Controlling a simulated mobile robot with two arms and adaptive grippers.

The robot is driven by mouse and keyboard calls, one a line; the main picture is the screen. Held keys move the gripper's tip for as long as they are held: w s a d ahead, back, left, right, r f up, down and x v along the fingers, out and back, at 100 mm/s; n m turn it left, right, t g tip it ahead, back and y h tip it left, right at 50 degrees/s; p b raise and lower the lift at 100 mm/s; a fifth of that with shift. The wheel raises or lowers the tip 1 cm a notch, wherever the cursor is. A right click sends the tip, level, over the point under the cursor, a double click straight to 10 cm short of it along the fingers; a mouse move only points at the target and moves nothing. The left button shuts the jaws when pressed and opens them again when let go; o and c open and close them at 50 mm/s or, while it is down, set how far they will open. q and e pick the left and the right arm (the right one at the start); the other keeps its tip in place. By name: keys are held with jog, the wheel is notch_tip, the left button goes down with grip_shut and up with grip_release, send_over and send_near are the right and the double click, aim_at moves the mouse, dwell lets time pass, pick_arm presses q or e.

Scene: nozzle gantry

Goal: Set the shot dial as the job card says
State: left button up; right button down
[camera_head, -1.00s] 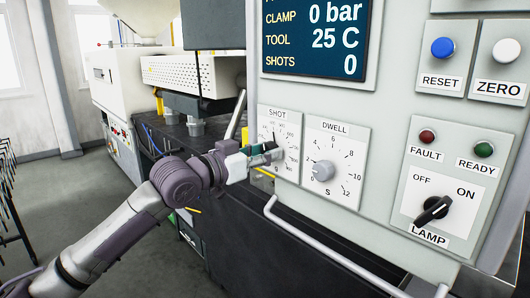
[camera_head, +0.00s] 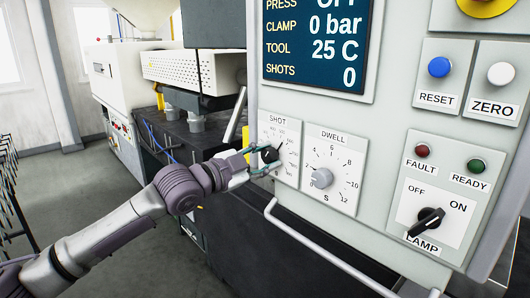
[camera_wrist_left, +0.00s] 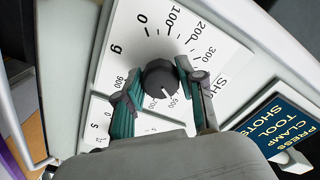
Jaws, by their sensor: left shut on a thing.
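The SHOT dial has a dark round knob (camera_head: 270,154) on a white scale plate (camera_head: 290,171), at the left of the panel. My left gripper (camera_head: 266,159) is at this knob, its teal fingers on either side and shut on it. In the left wrist view the knob (camera_wrist_left: 160,78) sits between the fingertips (camera_wrist_left: 159,77). Its white mark points to the lower right, towards numerals near 600, partly crowded by the hand. Labels 0, 100, 200, 300 and 900 also show. No job card shows. My right gripper is out of view.
The DWELL dial (camera_head: 321,178) stands just right of the SHOT plate. A display (camera_head: 316,50) hangs above. RESET (camera_head: 439,67) and ZERO (camera_head: 501,74) buttons and a LAMP switch (camera_head: 429,219) are further right. A handrail (camera_head: 330,258) runs below.

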pick_arm(q)
jog(key=shift+r+m+p, duration=0.1)
jog(key=shift+m+p, duration=0.45)
jog(key=shift+m, duration=0.55)
jog(key=o, duration=1.1)
jog(key=shift+o, duration=0.2)
jog(key=v, duration=1.2)
jog(key=shift+w, duration=0.1)
